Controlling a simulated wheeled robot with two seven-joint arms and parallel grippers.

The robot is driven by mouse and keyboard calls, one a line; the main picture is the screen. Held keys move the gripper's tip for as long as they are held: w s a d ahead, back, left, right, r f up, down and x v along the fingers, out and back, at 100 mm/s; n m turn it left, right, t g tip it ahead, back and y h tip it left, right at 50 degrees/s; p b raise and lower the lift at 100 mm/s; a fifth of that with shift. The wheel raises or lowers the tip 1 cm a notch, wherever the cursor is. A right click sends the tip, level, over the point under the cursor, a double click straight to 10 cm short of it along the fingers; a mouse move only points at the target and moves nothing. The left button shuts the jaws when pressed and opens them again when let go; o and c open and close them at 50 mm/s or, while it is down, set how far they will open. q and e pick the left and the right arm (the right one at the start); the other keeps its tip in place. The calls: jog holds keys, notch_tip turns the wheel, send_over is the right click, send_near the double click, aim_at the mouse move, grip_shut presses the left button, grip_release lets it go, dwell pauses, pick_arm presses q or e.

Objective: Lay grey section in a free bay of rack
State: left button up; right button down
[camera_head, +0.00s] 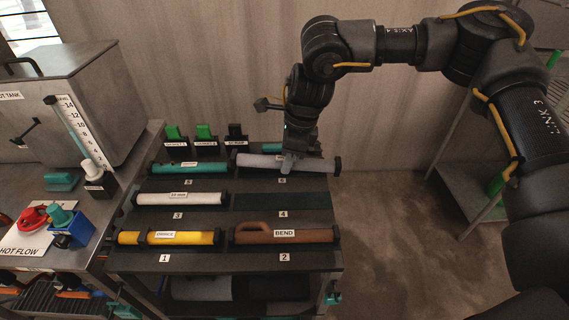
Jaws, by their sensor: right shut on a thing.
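The grey section (258,160) is a long grey tube at bay 6, the far right bay of the rack (222,260). My right gripper (287,160) comes down from above and is shut around the tube right of its middle. I cannot tell whether the tube rests in the bay or is just above it. Bay 4 (300,201) in the middle right is empty and dark. A teal tube (180,168) lies in bay 5, a white one (193,198) in bay 3, a yellow one (180,238) in bay 1 and a brown one (262,235) in bay 2. My left gripper is not in view.
A metal bench with a hot tank (85,105) and red and blue valves (62,225) stands left of the rack. Green and black blocks (204,133) stand behind the rack. A metal stand (470,190) is at the right. Open floor lies right of the rack.

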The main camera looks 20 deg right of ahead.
jog(key=shift+a+r+n, duration=0.2)
jog(key=shift+a+n, duration=0.1)
jog(key=shift+a, duration=0.2)
jog(key=shift+r+g, duration=0.1)
jog(key=shift+g, duration=0.2)
jog(key=shift+s+d+f, duration=0.1)
jog(key=shift+f, duration=0.1)
jog(key=shift+f+b, duration=0.65)
jog(key=shift+b, duration=0.05)
notch_tip(320, 180, down, 6)
jog(key=b, duration=0.4)
jog(key=shift+f, duration=0.3)
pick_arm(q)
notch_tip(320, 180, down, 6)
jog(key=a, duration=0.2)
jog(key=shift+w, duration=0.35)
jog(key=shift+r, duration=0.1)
pick_arm(e)
jog(key=shift+f, duration=0.1)
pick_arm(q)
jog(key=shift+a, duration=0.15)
